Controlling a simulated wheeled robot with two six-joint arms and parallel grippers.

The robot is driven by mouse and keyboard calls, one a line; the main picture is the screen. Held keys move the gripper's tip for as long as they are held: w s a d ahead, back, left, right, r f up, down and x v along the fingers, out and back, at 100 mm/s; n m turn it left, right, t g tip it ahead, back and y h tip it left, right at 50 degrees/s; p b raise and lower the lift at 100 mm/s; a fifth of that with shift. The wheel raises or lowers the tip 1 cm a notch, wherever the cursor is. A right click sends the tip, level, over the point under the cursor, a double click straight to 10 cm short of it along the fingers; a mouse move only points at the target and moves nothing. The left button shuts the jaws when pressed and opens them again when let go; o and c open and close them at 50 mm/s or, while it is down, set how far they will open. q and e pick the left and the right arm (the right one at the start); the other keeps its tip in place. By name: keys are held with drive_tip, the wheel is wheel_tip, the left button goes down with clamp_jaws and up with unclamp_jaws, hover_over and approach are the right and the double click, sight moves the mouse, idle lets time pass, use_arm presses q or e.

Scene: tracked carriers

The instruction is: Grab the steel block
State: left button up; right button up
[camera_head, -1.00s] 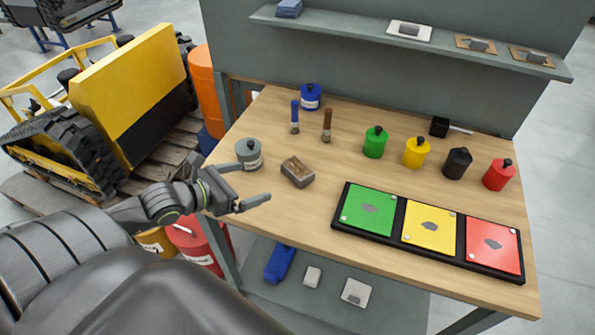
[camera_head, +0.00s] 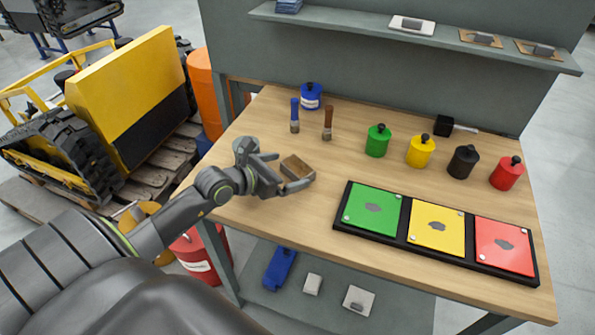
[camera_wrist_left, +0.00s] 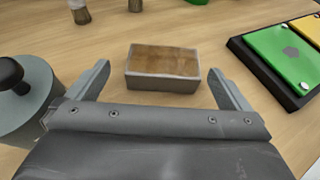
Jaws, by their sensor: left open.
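The steel block (camera_head: 297,167) is a small grey block with a brown, rusty-looking top, lying on the wooden workbench (camera_head: 300,225). In the left wrist view the block (camera_wrist_left: 163,68) lies just ahead of the fingertips, roughly centred between them. My left gripper (camera_head: 291,172) is open and low over the bench at the block's near left side. In the left wrist view its two fingers (camera_wrist_left: 160,80) are spread wide with nothing between them but bare wood and the block's near side. I cannot tell whether a finger touches the block. My right gripper is not in view.
A grey canister (camera_head: 244,147) stands close left of my left gripper. Two brushes (camera_head: 327,123) stand behind the block. Green (camera_head: 377,141), yellow (camera_head: 420,151), black (camera_head: 462,162) and red (camera_head: 506,173) canisters line the right. A black tray with coloured plates (camera_head: 407,232) lies right of the block.

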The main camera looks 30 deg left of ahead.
sight(300, 165)
use_arm(q)
drive_tip(key=x, duration=0.5)
drive_tip(key=shift+w+d+r, duration=0.1)
drive_tip(key=shift+d+r, duration=0.15)
drive_tip(key=shift+r, duration=0.05)
drive_tip(key=shift+c, duration=0.3)
drive_tip(key=c, duration=1.7)
drive_tip(key=shift+r, duration=0.2)
drive_tip(key=shift+c, duration=0.3)
